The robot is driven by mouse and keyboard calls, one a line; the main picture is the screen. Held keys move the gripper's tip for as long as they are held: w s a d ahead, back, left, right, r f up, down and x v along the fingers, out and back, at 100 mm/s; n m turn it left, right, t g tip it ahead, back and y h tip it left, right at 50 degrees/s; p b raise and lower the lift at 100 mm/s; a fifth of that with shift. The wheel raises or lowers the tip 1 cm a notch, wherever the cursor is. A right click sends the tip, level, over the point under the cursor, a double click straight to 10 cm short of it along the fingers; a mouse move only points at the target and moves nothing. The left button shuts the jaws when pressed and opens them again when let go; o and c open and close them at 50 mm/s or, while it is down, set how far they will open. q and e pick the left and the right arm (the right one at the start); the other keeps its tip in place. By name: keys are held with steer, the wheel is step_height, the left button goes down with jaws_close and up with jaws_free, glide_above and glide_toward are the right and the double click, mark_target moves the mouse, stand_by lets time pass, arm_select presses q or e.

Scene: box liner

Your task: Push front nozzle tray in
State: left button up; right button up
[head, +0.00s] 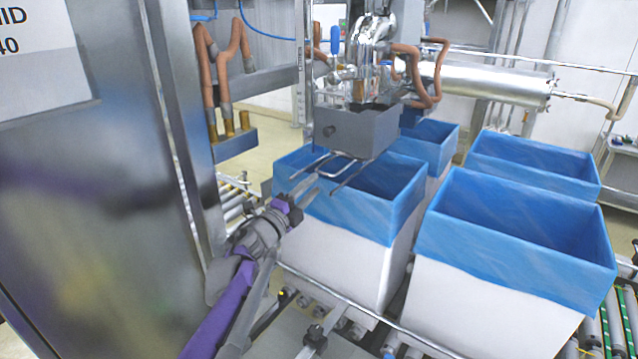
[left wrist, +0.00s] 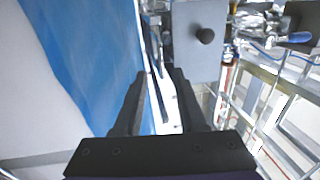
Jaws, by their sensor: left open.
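The front nozzle tray appears to be the grey metal box (head: 357,131) under the filling nozzle, above the nearest blue-lined box. Thin metal rods (head: 338,166) stick out below it toward my arm. In the left wrist view the grey box (left wrist: 197,52) shows at the top with a dark round knob on its face. My left gripper (head: 311,190) is open and empty, at the left rim of the blue-lined box and just short of the rods. In the left wrist view its two dark fingers (left wrist: 160,78) point toward the rods, apart from the grey box. My right gripper is out of view.
White boxes with blue liners (head: 350,250) stand on a roller conveyor, with another large one (head: 515,260) at right. A steel cabinet (head: 90,200) and a post close off the left side. Brown hoses (head: 233,50) hang behind. Blue liner (left wrist: 85,60) lies close left of my fingers.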

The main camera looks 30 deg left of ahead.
mark_target(323, 172)
arm_select(q)
steer(key=shift+s, duration=0.15)
steer(key=w, duration=0.3)
steer(key=w+r, duration=0.1)
steer(key=w, duration=0.2)
steer(key=shift+w+a+r+b, duration=0.15)
steer(key=shift+w+b, duration=0.05)
steer(key=shift+b, duration=0.2)
steer(key=shift+w, duration=0.2)
jaws_close()
stand_by(1.4)
